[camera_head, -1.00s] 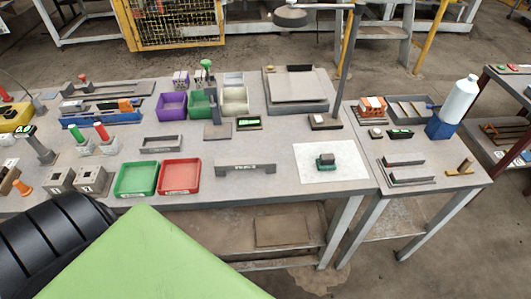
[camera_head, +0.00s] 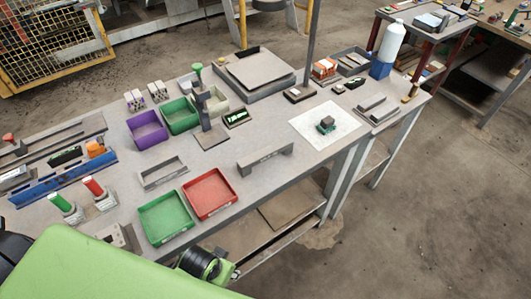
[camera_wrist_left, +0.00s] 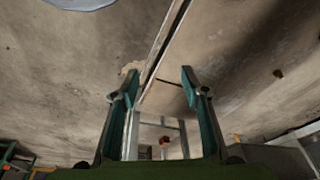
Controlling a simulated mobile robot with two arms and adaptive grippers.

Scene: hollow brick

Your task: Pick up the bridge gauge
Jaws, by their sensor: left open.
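The bridge gauge (camera_head: 265,159) is a long, low grey block with a foot at each end and dark lettering on its side. It stands near the front edge of the workbench, right of the red tray, with nothing touching it. My left arm, light green, crosses the bottom left of the head view, and its fingers cannot be made out there. In the left wrist view my left gripper (camera_wrist_left: 155,90) is open, with its two fingers wide apart and nothing between them. The gauge is not recognisable in that view. My right gripper is not in view.
A red tray (camera_head: 209,194) and a green tray (camera_head: 166,217) lie left of the gauge. A grey rectangular frame (camera_head: 163,172) lies behind them. Bare bench surrounds the gauge.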

